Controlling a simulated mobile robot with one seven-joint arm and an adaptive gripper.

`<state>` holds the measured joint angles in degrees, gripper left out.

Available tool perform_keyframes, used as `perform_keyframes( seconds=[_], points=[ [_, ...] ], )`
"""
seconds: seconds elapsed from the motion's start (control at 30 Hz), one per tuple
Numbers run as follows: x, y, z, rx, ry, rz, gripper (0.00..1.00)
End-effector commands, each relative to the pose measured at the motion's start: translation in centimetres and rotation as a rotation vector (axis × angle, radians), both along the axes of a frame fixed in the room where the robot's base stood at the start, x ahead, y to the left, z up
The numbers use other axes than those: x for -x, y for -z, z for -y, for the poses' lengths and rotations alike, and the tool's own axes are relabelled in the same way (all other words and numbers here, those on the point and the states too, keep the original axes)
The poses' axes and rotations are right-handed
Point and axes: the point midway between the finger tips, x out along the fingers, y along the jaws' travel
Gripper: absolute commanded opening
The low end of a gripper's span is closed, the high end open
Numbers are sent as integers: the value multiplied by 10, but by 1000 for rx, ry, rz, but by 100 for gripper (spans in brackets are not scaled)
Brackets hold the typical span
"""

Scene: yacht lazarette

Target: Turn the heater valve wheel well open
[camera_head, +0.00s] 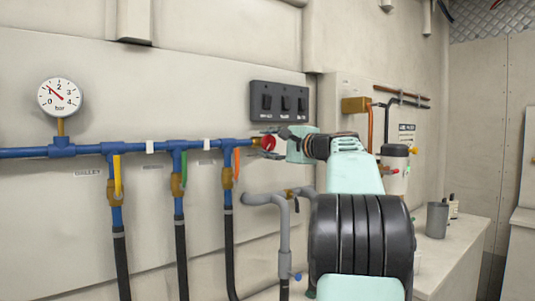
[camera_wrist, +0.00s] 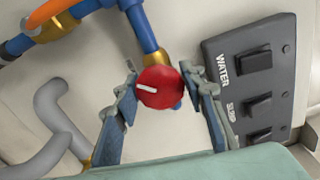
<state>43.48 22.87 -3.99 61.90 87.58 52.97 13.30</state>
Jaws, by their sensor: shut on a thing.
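A red valve wheel (camera_wrist: 160,88) with a white mark sits on a brass fitting at the end of a blue pipe. In the head view the wheel (camera_head: 268,143) is at the right end of the blue manifold on the wall, partly covered by my gripper. My gripper (camera_wrist: 160,95) has one finger on each side of the wheel and is shut on it. In the head view my gripper (camera_head: 270,143) reaches the wheel from the right. I cannot read a label for this wheel.
A black switch panel (camera_head: 279,102) is just above the wheel, close to my gripper. Valves with yellow, green and orange levers hang on the manifold (camera_head: 90,149) to the left. A grey bent pipe (camera_head: 284,225) is below. A pressure gauge (camera_head: 60,97) stands at far left.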

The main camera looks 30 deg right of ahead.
Motion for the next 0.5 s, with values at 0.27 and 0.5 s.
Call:
perform_keyframes(
  seconds=[0.27, 0.5],
  points=[
    [0, 4, 0, 261, -1, 26, 13],
    [0, 4, 1, 488, 0, 49, 13]
  ],
)
